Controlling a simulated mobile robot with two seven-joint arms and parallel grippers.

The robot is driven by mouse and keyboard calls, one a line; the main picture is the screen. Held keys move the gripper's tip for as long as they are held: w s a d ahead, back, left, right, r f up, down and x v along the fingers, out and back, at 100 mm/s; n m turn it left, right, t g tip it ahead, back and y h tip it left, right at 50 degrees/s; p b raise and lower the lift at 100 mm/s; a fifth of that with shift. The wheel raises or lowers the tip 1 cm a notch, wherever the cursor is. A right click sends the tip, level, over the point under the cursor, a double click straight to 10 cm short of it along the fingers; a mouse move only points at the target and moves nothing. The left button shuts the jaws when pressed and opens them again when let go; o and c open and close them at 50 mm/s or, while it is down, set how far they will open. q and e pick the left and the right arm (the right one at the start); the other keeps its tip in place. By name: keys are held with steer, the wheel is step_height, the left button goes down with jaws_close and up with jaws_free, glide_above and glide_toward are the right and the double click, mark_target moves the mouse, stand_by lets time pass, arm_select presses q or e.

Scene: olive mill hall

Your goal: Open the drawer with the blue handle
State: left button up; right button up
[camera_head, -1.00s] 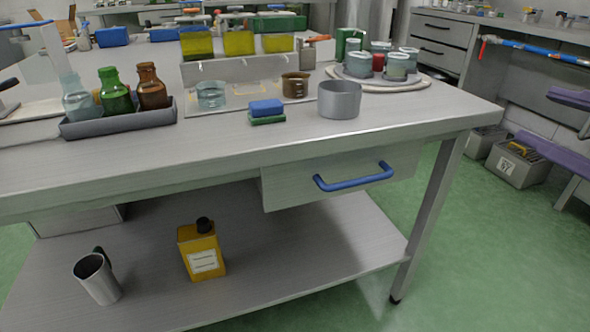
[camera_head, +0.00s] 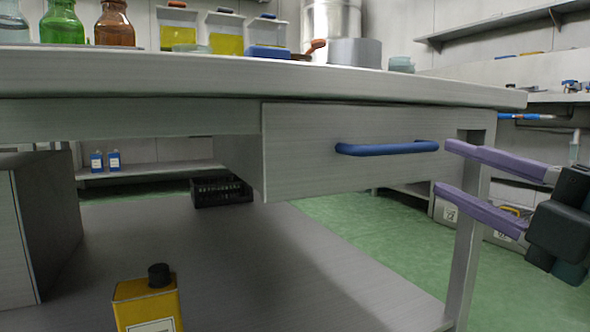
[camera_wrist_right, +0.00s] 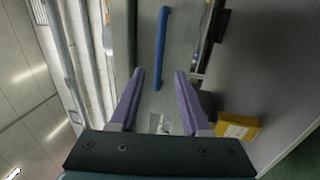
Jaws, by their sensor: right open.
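The fingers look apart from the handle. My left gripper is not in view.
The worktable (camera_head: 240,72) carries bottles and a metal pot (camera_head: 354,52) above the drawer. A yellow can (camera_head: 148,302) stands on the lower shelf (camera_head: 270,265). A table leg (camera_head: 466,240) is close behind my right gripper. Green floor shows beyond.

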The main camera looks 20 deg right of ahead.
mark_target(406, 151)
steer(key=b+x, duration=0.2)
steer(key=x, duration=0.7)
steer(key=shift+d+b, duration=0.1)
steer(key=shift+b, duration=0.2)
steer(key=shift+c, duration=0.4)
jaws_close()
stand_by(0.7)
